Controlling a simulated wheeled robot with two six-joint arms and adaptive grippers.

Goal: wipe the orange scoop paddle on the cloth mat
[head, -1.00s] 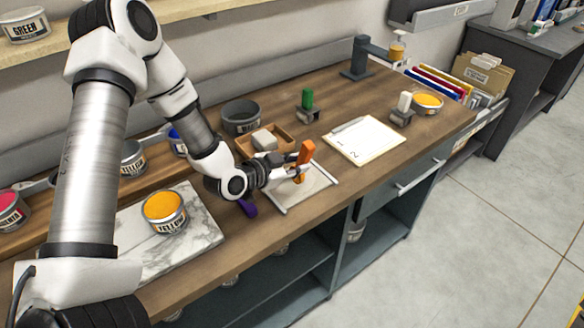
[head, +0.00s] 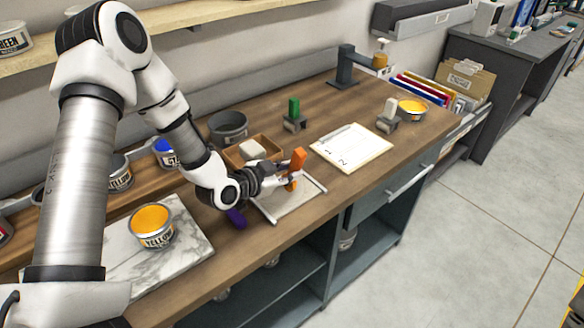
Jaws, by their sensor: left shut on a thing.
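My left gripper (head: 279,178) is shut on the orange scoop paddle (head: 298,158). The paddle stands roughly upright in the jaws, its orange handle up and its lower end at the cloth mat. The pale cloth mat (head: 297,201) lies in a thin frame near the table's front edge, under the gripper. I cannot tell whether the paddle's lower end touches the mat. My right gripper is not in view.
An open yellow ink can (head: 152,227) stands on a marble slab (head: 186,251) at the left. A purple-handled thing (head: 236,218) lies beside the mat. A wooden tray (head: 232,157) with a white block (head: 252,149) and a grey bowl (head: 229,127) stand behind. A numbered sheet (head: 362,145) lies to the right.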

